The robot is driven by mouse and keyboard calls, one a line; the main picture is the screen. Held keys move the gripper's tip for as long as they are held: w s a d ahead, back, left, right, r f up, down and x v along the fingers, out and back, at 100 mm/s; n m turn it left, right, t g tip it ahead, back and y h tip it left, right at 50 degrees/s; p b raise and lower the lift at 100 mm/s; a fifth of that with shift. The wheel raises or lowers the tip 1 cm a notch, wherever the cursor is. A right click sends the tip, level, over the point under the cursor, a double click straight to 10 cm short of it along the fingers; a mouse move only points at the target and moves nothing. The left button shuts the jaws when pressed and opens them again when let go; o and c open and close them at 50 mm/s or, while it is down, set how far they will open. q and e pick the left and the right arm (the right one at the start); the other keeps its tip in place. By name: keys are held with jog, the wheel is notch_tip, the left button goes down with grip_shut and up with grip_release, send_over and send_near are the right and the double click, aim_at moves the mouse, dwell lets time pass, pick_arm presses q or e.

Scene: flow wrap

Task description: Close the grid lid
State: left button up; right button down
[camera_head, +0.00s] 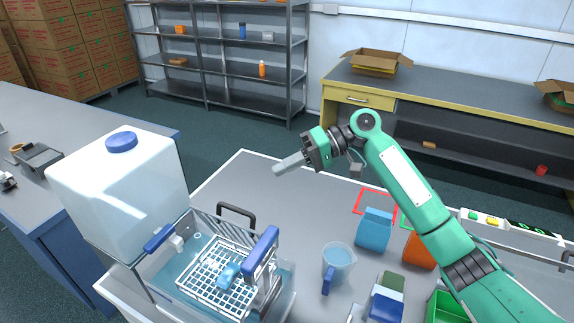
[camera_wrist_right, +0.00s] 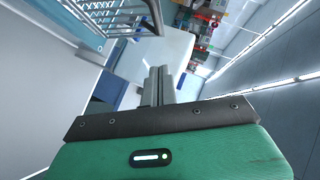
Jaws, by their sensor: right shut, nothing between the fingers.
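A basin of clear bluish liquid (camera_head: 160,272) stands at the front left. A white wire grid (camera_head: 203,283) lies low inside it, with a light blue item (camera_head: 228,275) at its middle. A grey slatted grid panel, which looks like the grid lid (camera_head: 205,225), stands raised along the basin's back side, with a dark handle (camera_head: 237,211) at its top. Slats and a dark handle also show at the upper left of the right wrist view (camera_wrist_right: 115,12). My right gripper (camera_head: 277,171) is shut and empty, above and right of the dark handle, apart from it. My left gripper is out of view.
A white tank with a blue cap (camera_head: 121,142) stands left of the basin. Blue handles (camera_head: 262,250) rise at the basin's right. A jug (camera_head: 338,262), a blue pouch (camera_head: 374,230) and a green bin (camera_head: 440,306) stand further right.

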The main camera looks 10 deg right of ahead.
aim_at(238, 227)
jog(key=s+a+f+p, duration=0.3)
jog(key=a+f+p, duration=0.1)
jog(key=a, duration=0.4)
jog(key=shift+s+a+f+p, duration=0.2)
jog(key=shift+a+f+p, duration=0.1)
jog(key=shift+p, duration=0.3)
jog(key=shift+d, duration=0.1)
